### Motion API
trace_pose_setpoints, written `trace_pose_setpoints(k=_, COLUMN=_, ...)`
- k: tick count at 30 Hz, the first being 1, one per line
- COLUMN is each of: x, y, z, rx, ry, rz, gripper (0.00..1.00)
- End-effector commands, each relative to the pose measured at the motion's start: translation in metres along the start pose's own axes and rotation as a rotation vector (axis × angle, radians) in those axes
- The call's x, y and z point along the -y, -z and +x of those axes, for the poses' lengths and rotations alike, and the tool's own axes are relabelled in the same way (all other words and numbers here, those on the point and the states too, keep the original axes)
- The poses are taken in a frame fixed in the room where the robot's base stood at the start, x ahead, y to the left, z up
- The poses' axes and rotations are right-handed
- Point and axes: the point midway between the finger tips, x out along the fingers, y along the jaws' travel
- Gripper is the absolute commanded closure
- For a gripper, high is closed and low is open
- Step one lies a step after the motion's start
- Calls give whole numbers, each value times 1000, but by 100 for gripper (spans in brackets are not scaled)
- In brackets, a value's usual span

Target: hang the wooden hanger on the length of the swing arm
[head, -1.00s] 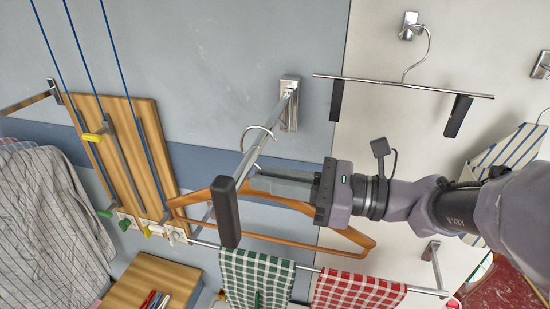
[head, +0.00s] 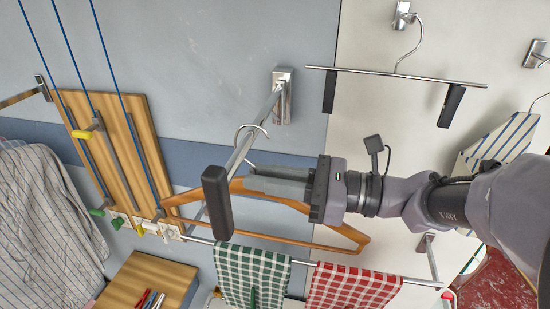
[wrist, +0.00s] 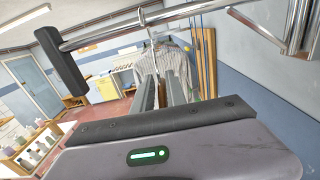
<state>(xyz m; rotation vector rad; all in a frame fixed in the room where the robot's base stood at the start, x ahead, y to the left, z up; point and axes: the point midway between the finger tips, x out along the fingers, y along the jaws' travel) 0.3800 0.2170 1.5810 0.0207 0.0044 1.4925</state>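In the wrist view the hook (wrist: 141,14) curves over the swing arm (wrist: 190,20), with a small gap seeming to show above the tube. My gripper (head: 252,178) is just below the swing arm, its fingers at the hanger's top and seemingly shut on it.
The black end pad (head: 217,203) is left of my fingers. A wall bracket (head: 283,95) carries the swing arm. Green (head: 250,275) and red (head: 350,288) checked towels hang below on a rail. A clip hanger (head: 395,75) hangs at upper right. A striped shirt (head: 45,225) is at left.

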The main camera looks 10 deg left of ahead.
Motion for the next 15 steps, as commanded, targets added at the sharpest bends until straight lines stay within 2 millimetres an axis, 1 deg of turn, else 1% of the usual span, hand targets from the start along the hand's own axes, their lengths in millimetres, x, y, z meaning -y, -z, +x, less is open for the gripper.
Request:
trace_pose_setpoints(k=1, x=0, y=0, z=0, rx=0, ry=0, rz=0, gripper=71)
trace_pose_setpoints(k=2, x=0, y=0, z=0, rx=0, ry=0, rz=0, gripper=65)
trace_pose_setpoints(k=3, x=0, y=0, z=0, rx=0, ry=0, rz=0, gripper=63)
trace_pose_setpoints(k=15, x=0, y=0, z=0, rx=0, ry=0, rz=0, gripper=63)
